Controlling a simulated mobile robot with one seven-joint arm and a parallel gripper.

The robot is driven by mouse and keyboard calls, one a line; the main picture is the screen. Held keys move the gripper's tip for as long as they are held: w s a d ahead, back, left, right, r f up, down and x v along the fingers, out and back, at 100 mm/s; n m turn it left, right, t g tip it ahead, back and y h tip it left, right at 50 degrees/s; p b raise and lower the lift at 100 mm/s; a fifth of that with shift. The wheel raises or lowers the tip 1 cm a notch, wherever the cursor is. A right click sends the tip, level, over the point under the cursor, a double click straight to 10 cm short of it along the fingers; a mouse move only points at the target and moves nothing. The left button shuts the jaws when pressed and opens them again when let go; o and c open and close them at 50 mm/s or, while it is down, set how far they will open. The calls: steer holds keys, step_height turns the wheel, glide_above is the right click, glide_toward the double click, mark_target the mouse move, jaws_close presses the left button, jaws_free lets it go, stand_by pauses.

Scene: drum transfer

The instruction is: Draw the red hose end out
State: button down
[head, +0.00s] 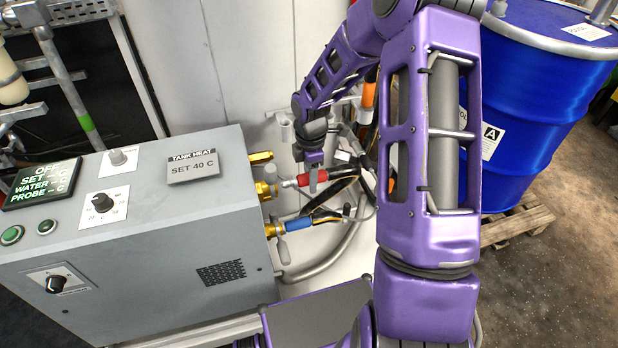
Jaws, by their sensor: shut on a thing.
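The red hose end (319,176) is a red sleeve with a metal tip on its left, in line with a brass fitting (266,189) on the right side of the grey tank heat box (212,262). The tip is at or very close to the fitting; I cannot tell whether it is inside. My gripper (313,170) is shut on the red hose end from above. A dark hose runs right from it behind my arm. A blue hose end (299,224) sits at a lower brass fitting.
An upper brass fitting (261,157) has no hose on it. A blue drum (545,85) stands on a wooden pallet (517,222) at the right. Pipes and cables lie close behind my gripper. Floor is open at the lower right.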

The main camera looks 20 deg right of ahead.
mark_target(325, 175)
steer(key=shift+d, duration=0.1)
steer(key=shift+d+p, duration=0.85)
steer(key=shift+d, duration=1.05)
